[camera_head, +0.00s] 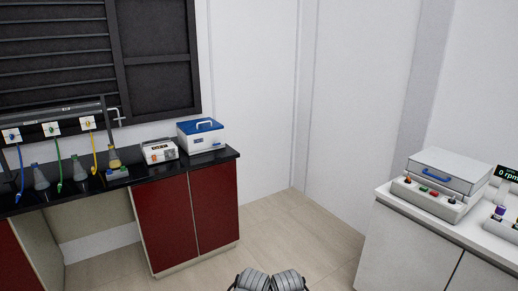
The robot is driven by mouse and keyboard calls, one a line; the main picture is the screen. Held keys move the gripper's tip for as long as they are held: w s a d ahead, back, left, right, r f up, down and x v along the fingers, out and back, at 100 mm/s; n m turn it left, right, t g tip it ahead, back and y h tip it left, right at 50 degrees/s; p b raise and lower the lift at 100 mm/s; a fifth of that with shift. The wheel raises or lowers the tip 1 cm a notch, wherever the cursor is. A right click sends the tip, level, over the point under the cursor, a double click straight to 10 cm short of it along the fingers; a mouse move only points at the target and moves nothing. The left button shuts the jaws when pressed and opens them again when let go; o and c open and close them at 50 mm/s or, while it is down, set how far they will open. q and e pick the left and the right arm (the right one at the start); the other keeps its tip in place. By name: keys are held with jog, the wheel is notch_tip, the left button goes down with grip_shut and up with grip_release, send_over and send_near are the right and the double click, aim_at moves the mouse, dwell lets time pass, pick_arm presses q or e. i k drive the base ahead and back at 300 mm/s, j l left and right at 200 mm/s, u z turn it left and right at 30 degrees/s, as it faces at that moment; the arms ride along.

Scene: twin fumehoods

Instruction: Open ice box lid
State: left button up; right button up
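The ice box (201,142) is a white box with a blue lid (199,127) that carries a pale handle (205,122). It stands near the right end of the black counter along the back wall, and the lid looks shut. Two dark grey ribbed parts, which seem to be mine, show at the bottom middle edge, far from the box. I cannot make out gripper fingers there.
A small white device (159,151) stands left of the box. Several flasks with coloured hoses line the black counter (70,191) above red cabinets (190,215). A white bench (415,235) at right holds a box with a blue handle (431,177). The floor (290,232) between is clear.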

aim_at(193, 127)
jog(key=i+u, duration=0.1)
jog(key=i, duration=0.95)
jog(key=i+l+u, duration=0.1)
jog(key=i, duration=0.95)
jog(key=i+l+u, duration=0.5)
jog(key=i, duration=0.25)
jog(key=i+l+u, duration=0.5)
jog(key=i+l, duration=0.1)
jog(key=i, duration=0.15)
